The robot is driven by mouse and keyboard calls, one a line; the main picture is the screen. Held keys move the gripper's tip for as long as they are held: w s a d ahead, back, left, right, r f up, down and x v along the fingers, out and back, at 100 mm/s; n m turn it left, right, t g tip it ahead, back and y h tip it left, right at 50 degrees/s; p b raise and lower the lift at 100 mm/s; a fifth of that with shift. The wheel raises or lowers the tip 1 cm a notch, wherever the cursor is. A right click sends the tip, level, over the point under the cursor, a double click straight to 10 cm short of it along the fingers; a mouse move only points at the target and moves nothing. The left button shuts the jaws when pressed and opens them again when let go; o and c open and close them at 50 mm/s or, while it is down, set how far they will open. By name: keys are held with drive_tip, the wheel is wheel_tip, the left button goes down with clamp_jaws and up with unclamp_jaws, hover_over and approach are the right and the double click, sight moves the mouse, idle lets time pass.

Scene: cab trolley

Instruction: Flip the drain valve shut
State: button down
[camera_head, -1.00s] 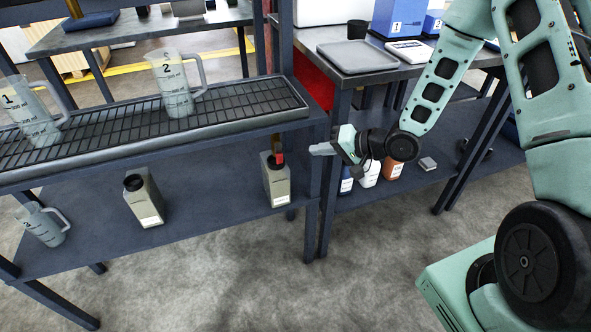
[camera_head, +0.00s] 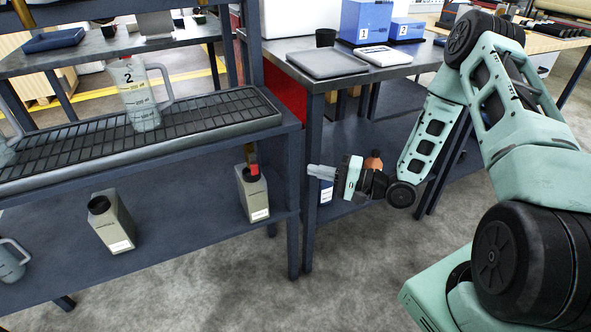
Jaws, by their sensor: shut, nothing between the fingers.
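The drain valve (camera_head: 253,168) hangs below the right end of the drip tray (camera_head: 230,128). A small brass-yellow part shows above its red handle, which points down in front of the bottle's neck. The valve is small, and I cannot tell its exact handle setting. My gripper (camera_head: 312,170) is to the right of the valve, with clear space between them. Its pale fingers point left toward the valve, are shut and hold nothing. It is in front of the side table's leg.
A grey bottle (camera_head: 253,195) stands on the lower shelf behind and below the valve. Another bottle (camera_head: 112,222) stands further left. A jug (camera_head: 140,95) marked 2 stands on the tray. The blue rack post (camera_head: 294,205) rises between valve and gripper.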

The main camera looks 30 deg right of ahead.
sight(288, 165)
drive_tip(key=x, duration=0.8)
drive_tip(key=shift+w+a+f+b, duration=0.1)
drive_tip(key=shift+a+b, duration=0.05)
drive_tip(key=shift+b, duration=0.25)
drive_tip(key=shift+w+a, duration=0.15)
drive_tip(key=shift+a, duration=0.95)
drive_tip(key=shift+w+a, duration=0.1)
drive_tip(key=shift+a, duration=1)
drive_tip(key=shift+f+b, duration=0.15)
drive_tip(key=shift+b, duration=0.3)
